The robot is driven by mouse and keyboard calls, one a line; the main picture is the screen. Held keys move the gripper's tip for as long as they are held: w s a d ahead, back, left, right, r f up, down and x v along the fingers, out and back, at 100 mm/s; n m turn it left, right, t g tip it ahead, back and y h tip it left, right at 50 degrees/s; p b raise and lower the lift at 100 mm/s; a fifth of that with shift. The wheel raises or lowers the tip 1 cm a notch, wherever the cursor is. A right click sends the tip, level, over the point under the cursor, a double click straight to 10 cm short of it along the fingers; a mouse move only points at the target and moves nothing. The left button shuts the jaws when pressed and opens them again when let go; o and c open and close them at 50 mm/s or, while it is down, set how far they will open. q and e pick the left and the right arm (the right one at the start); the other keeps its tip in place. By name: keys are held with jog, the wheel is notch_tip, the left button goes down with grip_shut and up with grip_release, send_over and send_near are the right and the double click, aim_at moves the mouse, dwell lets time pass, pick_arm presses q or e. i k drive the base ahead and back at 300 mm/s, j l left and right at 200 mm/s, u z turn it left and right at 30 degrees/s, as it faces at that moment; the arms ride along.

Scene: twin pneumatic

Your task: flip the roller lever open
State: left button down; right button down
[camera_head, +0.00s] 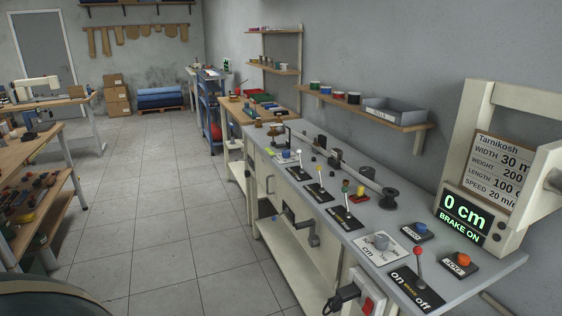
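A grey machine bench (478,262) runs along the right wall. Several levers stand on its top on black plates. The nearest is a red-knobbed lever (419,252) on a plate marked "on", "brake" and "off". Farther back are a green-knobbed lever (345,188), a white-knobbed lever (319,172) and another pale-knobbed lever (299,155). Their labels are too small to read, so I cannot tell which is the roller lever. Neither of my grippers is in view.
A display (466,215) reads "0 cm" and "BRAKE ON". Blue (421,228) and orange (463,258) buttons sit near it. A crank (312,236) and a red switch box (368,303) jut from the bench front. The tiled floor (170,210) left of the bench is clear.

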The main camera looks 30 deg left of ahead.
aim_at(318, 167)
jog(key=i+u, duration=0.1)
jog(key=u, duration=0.35)
jog(key=i+u, duration=0.1)
jog(key=u, duration=0.3)
jog(key=j, duration=0.25)
jog(key=i+u, duration=0.05)
